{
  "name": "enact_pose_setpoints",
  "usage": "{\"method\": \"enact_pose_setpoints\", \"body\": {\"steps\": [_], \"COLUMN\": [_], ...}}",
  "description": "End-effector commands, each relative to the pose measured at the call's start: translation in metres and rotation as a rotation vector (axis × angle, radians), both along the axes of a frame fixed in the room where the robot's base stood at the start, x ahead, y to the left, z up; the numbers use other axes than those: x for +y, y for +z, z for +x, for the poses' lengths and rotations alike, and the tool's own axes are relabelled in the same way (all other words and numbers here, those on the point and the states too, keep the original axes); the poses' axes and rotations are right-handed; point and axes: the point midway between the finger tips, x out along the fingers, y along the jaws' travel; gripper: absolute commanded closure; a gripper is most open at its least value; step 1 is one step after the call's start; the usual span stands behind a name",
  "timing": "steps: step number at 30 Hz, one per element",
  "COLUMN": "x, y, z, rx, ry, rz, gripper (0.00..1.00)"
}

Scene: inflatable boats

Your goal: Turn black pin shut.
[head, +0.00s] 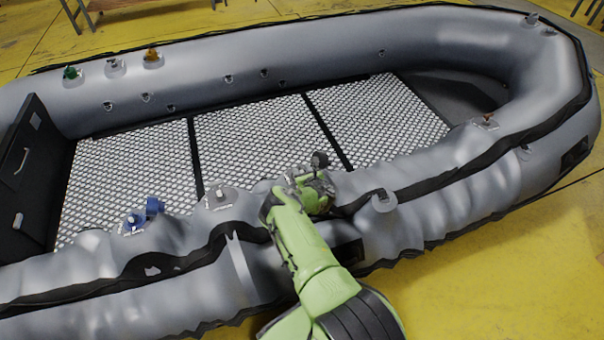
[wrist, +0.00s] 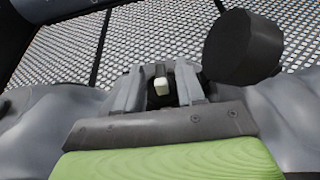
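The black valve's round cap (wrist: 243,48) hangs open to the right of my fingers in the wrist view; it also shows just beyond my gripper in the head view (head: 320,159). A small pale pin (wrist: 161,86) stands in a dark recess between my two fingers. My gripper (wrist: 159,88) is over the valve on the near tube, with its fingers apart on either side of the pin. Dark gaps show beside the pin, so I see no grip on it. The valve's base is mostly hidden by my gripper, which also shows in the head view (head: 308,185).
The grey inflatable boat (head: 300,45) has a mesh floor (head: 250,135). A blue valve (head: 135,219) and a grey fitting (head: 219,197) are left of my gripper on the near tube; another grey fitting (head: 383,201) is right. Green (head: 71,72) and orange (head: 152,55) valves sit on the far tube.

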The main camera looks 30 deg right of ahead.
Motion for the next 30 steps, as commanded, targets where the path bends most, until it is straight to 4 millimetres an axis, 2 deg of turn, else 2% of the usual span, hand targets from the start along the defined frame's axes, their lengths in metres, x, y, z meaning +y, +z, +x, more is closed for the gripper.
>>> {"method": "enact_pose_setpoints", "body": {"steps": [3, 11, 22, 30], "x": [-0.0001, 0.0, 0.0014, 0.0061], "y": [0.0011, 0.0011, 0.0007, -0.0004], "z": [-0.0001, -0.0003, 0.0002, 0.0019], "rx": [-0.001, -0.001, 0.0, 0.007], "ry": [0.0, 0.0, -0.035, -0.188], "rz": [0.0, 0.0, -0.007, -0.036], "gripper": [0.62, 1.0, 1.0, 1.0]}}
